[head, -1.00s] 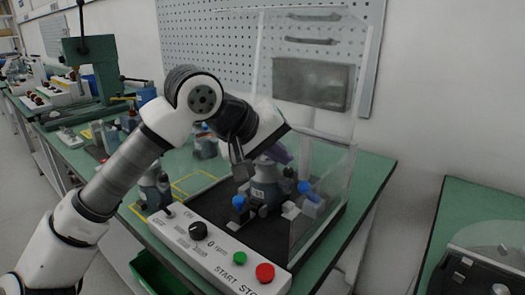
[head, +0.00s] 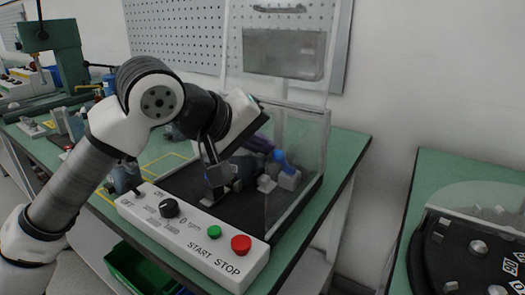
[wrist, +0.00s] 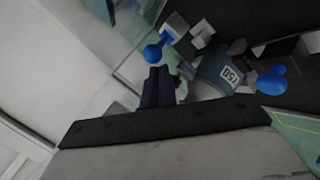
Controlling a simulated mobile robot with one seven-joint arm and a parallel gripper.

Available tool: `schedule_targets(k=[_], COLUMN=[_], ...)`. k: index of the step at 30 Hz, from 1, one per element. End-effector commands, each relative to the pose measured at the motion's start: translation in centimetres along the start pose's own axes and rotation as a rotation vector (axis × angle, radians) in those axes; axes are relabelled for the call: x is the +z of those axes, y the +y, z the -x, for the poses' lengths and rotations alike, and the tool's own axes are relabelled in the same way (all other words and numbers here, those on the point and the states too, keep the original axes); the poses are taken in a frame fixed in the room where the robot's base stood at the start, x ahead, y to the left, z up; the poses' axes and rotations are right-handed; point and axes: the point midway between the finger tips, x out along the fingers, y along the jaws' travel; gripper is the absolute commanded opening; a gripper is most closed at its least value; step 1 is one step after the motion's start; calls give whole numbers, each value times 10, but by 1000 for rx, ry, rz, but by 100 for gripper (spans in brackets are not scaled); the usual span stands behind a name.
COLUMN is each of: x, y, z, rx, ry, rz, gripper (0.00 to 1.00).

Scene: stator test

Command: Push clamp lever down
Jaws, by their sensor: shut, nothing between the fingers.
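The clamp lever with the blue knob (head: 279,156) stands on a light block at the right of the fixture in the head view. A blue knob (wrist: 152,53) also shows at the upper middle of the wrist view. A second blue knob (wrist: 272,80) is at the right there; my arm hides it in the head view. The grey stator (wrist: 222,75), with a white label, sits between them. My gripper (head: 262,145) has dark purple fingers, shut and empty, just left of and above the right knob. In the wrist view its fingertips (wrist: 159,70) are close to the knob; contact cannot be told.
Clear guard panels (head: 297,165) stand at the right and back of the fixture. A white control box (head: 190,235) with a dial, a green button (head: 214,232) and a red button (head: 241,245) lies in front. Another bench (head: 455,180) is at the right.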

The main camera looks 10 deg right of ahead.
Motion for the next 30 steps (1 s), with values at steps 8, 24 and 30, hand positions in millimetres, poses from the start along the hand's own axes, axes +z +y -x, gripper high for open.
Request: schedule_targets(k=[8,24,30], x=[12,16,15], y=[-19,-21,-20], z=[-3,3,3], rx=[116,200,199], ry=[84,145,144], rz=[-29,-51,-51], gripper=[0,0,0])
